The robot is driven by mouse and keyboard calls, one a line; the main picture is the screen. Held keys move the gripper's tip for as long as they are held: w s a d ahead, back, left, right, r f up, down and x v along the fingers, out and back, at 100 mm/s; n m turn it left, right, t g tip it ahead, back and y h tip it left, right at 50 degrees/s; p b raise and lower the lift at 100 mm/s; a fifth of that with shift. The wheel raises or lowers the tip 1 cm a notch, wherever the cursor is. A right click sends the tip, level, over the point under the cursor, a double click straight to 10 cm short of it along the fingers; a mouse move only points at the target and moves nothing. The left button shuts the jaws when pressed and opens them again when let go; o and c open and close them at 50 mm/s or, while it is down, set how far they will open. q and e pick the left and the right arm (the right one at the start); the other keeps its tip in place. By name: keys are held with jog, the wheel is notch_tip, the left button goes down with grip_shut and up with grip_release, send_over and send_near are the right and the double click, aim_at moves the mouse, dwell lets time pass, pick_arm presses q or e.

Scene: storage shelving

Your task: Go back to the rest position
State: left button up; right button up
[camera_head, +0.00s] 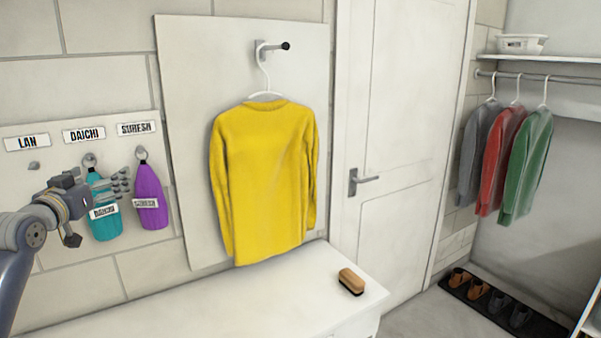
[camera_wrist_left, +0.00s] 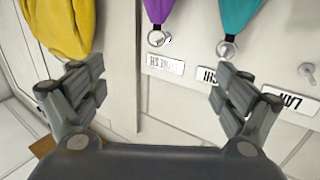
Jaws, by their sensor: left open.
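My left gripper (camera_head: 120,183) is in front of the name board at the left of the head view. Its fingers are spread and empty in the left wrist view (camera_wrist_left: 160,85). A teal bag (camera_head: 106,222) hangs by a ring on the hook under the DAICHI label, with the gripper partly in front of it. A purple bag (camera_head: 150,195) hangs by a ring under the SURESH label, just right of the gripper. The hook under LAN (camera_head: 33,166) is empty. The wrist view shows the board upside down, with the purple bag (camera_wrist_left: 157,10) and teal bag (camera_wrist_left: 238,14). My right gripper is not in view.
A yellow sweater (camera_head: 265,180) hangs on a wall hook right of the board. A brush (camera_head: 351,282) lies on the white bench (camera_head: 230,305) below. A closed door (camera_head: 405,130), hanging clothes (camera_head: 525,160) and a shoe mat (camera_head: 545,325) are further right.

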pick_arm(q)
jog(key=s+d+f+m+g, duration=0.1)
jog(key=s+d+f+g, duration=0.35)
jog(key=f, duration=0.65)
jog(key=s+d+f+m+g+h, duration=0.1)
jog(key=s+d+f, duration=0.5)
jog(key=f, duration=0.5)
jog(key=s+d+f+m+g, duration=0.15)
jog(key=s+d+f, duration=0.25)
jog(key=d+f, duration=0.55)
jog(key=s+d+f+g, duration=0.2)
jog(key=s+f, duration=0.2)
jog(key=s, duration=0.6)
jog(key=s+d+f+n+g, duration=0.1)
jog(key=s+f+g, duration=0.3)
jog(key=s, duration=0.7)
jog(key=s+d+f+g, duration=0.15)
jog(key=s+f, duration=0.35)
jog(key=s, duration=0.5)
notch_tip(320, 180, down, 27)
jog(key=s+g, duration=0.1)
jog(key=s+a+f+g+b, duration=0.1)
jog(key=s+a+f, duration=0.2)
jog(key=s+f, duration=1.3)
jog(key=shift+s+f+y, duration=0.3)
jog(key=shift+s+f, duration=0.1)
jog(key=shift+s, duration=0.3)
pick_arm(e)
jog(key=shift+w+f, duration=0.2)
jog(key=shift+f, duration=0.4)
